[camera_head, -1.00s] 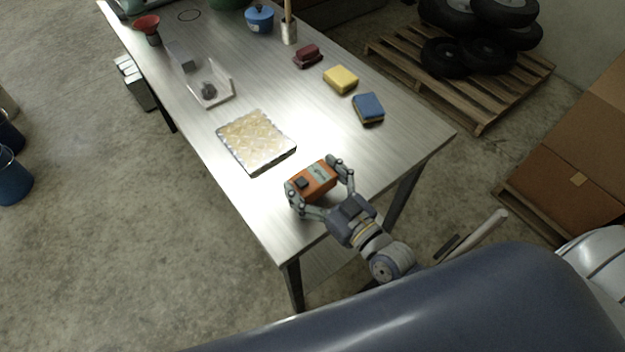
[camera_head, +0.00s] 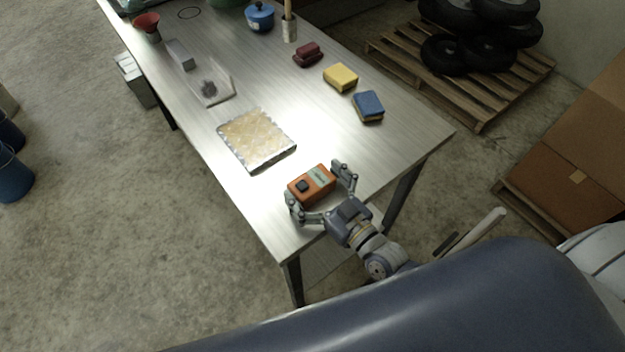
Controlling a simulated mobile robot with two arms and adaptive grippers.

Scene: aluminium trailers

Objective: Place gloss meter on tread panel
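The orange gloss meter (camera_head: 311,185), with a dark knob and a pale label panel on top, is at the near end of the metal table. My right gripper (camera_head: 316,187) reaches in from the lower right, with one finger beside each end of the meter. The fingers look spread, with a small gap at the right end; contact at the left end is unclear. The tread panel (camera_head: 256,140), a square plate with a pale gold diamond pattern and silver edges, lies flat beyond the meter to the upper left. Nothing is on it. My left gripper is not in view.
The table (camera_head: 385,155) also holds a blue sponge (camera_head: 368,106), a yellow sponge (camera_head: 341,77), a dark red brush-like block (camera_head: 307,55), a clear tray (camera_head: 219,96) and a blue pot (camera_head: 260,18). Bare tabletop lies between meter and panel.

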